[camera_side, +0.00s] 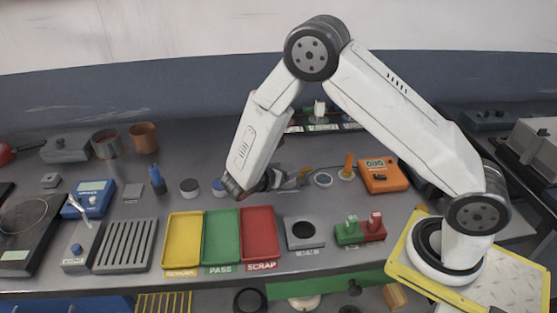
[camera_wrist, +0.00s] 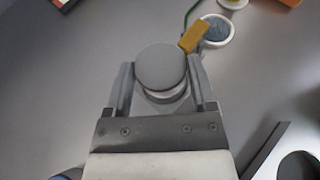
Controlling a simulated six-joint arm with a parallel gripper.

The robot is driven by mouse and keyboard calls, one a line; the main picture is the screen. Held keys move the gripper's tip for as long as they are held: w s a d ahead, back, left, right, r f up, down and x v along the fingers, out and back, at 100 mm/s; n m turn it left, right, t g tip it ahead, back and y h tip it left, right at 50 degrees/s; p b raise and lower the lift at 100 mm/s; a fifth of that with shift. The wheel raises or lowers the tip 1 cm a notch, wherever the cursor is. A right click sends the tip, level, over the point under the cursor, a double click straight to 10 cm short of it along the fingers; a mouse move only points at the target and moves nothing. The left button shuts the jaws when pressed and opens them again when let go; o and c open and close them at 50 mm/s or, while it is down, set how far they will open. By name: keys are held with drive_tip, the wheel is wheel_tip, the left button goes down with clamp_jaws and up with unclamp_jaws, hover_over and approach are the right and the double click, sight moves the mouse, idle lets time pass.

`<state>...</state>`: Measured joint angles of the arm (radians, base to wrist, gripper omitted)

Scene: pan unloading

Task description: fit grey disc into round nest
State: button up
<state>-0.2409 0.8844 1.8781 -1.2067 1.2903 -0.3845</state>
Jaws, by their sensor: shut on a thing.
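The grey disc (camera_wrist: 162,66) is between the two fingers of my gripper (camera_wrist: 163,88) in the wrist view, its flat round face toward the camera. The fingers touch it on both sides. In the side view my gripper (camera_side: 292,179) is low over the middle of the bench, behind the red tray; the disc cannot be made out there. The round nest, a grey square block (camera_side: 318,241) with a dark round hole, stands in front of my gripper and slightly right. The hole looks empty. The gap between disc and bench cannot be judged.
Yellow (camera_side: 183,240), green (camera_side: 221,236) and red (camera_side: 258,233) trays stand left of the nest. A green and red fixture (camera_side: 360,231) stands right of it. A white-rimmed round dish (camera_side: 322,180) and an orange block (camera_wrist: 194,36) are close beyond my gripper.

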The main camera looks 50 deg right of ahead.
drive_tip(key=shift+f, duration=0.5)
drive_tip(key=shift+f, duration=0.55)
idle(1.9)
drive_tip(key=o, duration=1.3)
drive_tip(key=shift+a, duration=0.1)
drive_tip(key=shift+v, duration=3.85)
